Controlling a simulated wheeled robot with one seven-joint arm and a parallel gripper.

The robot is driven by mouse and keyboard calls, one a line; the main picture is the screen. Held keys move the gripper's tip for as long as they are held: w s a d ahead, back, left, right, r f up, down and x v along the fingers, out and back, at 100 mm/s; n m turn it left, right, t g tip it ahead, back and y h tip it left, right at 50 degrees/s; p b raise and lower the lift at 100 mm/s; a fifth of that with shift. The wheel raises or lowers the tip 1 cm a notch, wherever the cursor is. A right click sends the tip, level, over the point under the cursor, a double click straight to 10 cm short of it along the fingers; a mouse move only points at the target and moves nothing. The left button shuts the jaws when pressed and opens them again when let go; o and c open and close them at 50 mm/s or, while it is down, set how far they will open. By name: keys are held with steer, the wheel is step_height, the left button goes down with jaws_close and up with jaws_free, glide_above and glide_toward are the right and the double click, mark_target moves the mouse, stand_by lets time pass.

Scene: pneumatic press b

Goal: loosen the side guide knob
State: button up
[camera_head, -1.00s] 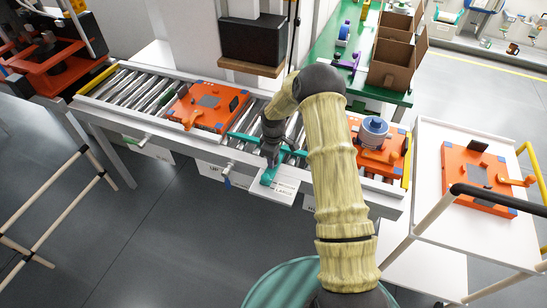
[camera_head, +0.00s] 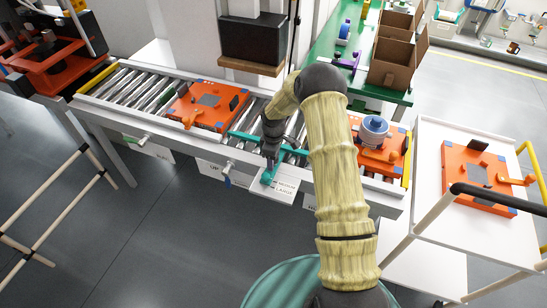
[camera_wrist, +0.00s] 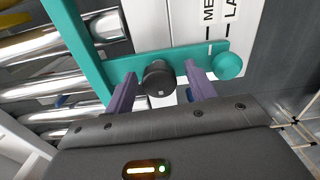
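The teal side guide (camera_head: 240,134) crosses the roller conveyor, and its teal arm (camera_head: 267,176) hangs over the front rail by a size label. In the wrist view the teal bracket (camera_wrist: 118,66) carries a black knob (camera_wrist: 158,78) and ends in a round teal ball (camera_wrist: 228,65). My gripper (camera_wrist: 163,88) is open, with its two purple fingers on either side of the black knob. A narrow gap shows between the knob and each finger. In the head view my gripper (camera_head: 270,160) is at the guide's front end, and the knob is hard to make out.
An orange fixture plate (camera_head: 208,104) lies on the rollers to the left. Another orange plate with a blue-grey part (camera_head: 375,130) is at the conveyor's right. A black press head (camera_head: 252,38) hangs behind. A white cart (camera_head: 440,220) with an orange plate stands at right.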

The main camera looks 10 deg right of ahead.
steer(key=shift+r, duration=0.15)
step_height(320, 180, up, 17)
steer(key=shift+b, duration=0.4)
steer(key=shift+r, duration=0.1)
stand_by(0.4)
steer(key=s+r+m+t+p, duration=0.1)
steer(key=s+r+m+p, duration=0.2)
steer(key=s, duration=1)
steer(key=s+r+m+t+p, duration=0.1)
steer(key=s+r+m+p, duration=0.2)
steer(key=s+r+m, duration=0.5)
steer(key=s+m, duration=0.1)
steer(key=s, duration=0.5)
steer(key=shift+r+t+p, duration=0.3)
steer(key=shift+r+p, duration=0.05)
steer(key=shift+r, duration=0.05)
